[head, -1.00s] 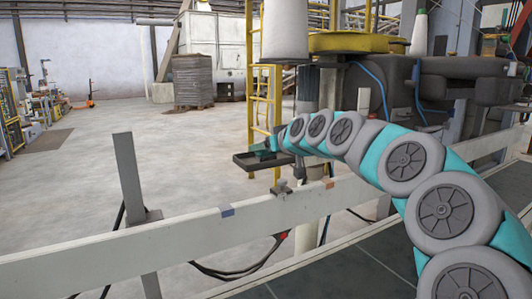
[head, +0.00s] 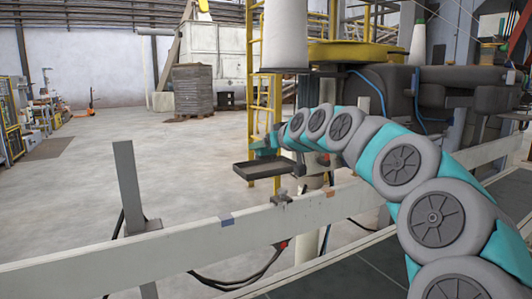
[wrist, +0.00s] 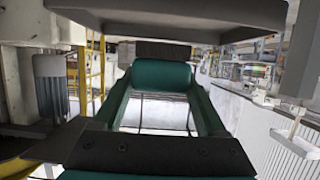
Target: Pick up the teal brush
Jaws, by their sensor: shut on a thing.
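The teal brush (wrist: 162,74) shows in the wrist view as a dark green-teal rounded block with a dark strip along its upper edge in the picture. My gripper (wrist: 163,92) is shut on it, with one green finger at each side. In the head view my gripper (head: 263,146) is at the end of the outstretched arm, just above a dark shallow tray (head: 262,174). The brush is too small there to tell apart from the teal gripper. The tray's dark slab also fills the top of the wrist view (wrist: 200,14).
A pale rail (head: 120,248) with a post (head: 129,185) runs across the front, below my arm. A yellow ladder (head: 256,100) stands behind the tray, and dark machinery (head: 400,90) is at the right. Open floor (head: 150,150) lies to the left.

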